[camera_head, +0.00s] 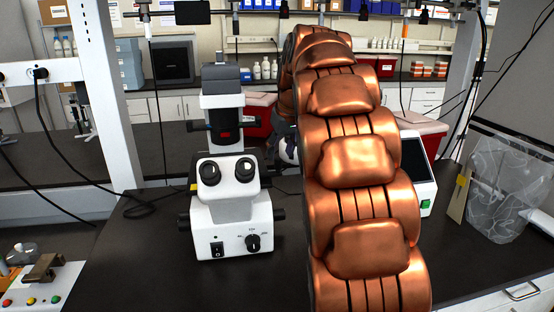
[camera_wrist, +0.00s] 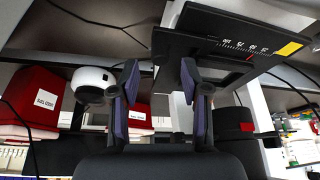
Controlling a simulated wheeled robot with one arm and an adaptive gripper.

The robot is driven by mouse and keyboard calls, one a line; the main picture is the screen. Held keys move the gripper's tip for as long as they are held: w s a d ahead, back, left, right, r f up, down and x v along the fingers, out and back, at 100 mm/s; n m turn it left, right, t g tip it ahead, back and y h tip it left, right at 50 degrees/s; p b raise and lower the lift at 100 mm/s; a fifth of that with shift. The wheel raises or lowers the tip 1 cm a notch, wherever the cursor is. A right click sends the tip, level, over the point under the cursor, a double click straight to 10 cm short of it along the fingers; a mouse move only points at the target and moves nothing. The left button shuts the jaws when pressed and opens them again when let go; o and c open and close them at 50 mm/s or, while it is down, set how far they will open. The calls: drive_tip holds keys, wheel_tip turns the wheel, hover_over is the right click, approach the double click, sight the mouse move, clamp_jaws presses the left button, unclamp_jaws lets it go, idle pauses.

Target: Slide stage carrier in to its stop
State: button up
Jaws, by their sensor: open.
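The white microscope (camera_head: 228,210) stands on the dark bench in the head view, with its two eyepieces facing me. In the wrist view, which looks upside down, its black stage (camera_wrist: 205,18) shows at the top with a white scale, a red mark and a yellow patch (camera_wrist: 290,48). A flat black plate there seems to be the stage carrier (camera_wrist: 180,50); its exact outline is hard to tell from the stage. My gripper (camera_wrist: 160,78) is open, with nothing between its fingers. The right finger overlaps the plate in the picture; I cannot tell if they touch. My arm hides the gripper in the head view.
Red boxes with white lids (camera_wrist: 42,98) and a round white object (camera_wrist: 92,84) lie beyond the gripper. A device with a screen (camera_head: 415,158) stands right of my arm. The bench left of the microscope (camera_head: 140,245) is mostly clear.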

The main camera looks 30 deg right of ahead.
sight(278, 159)
drive_tip(key=shift+p+x, duration=0.35)
drive_tip(key=shift+x, duration=1.75)
clamp_jaws()
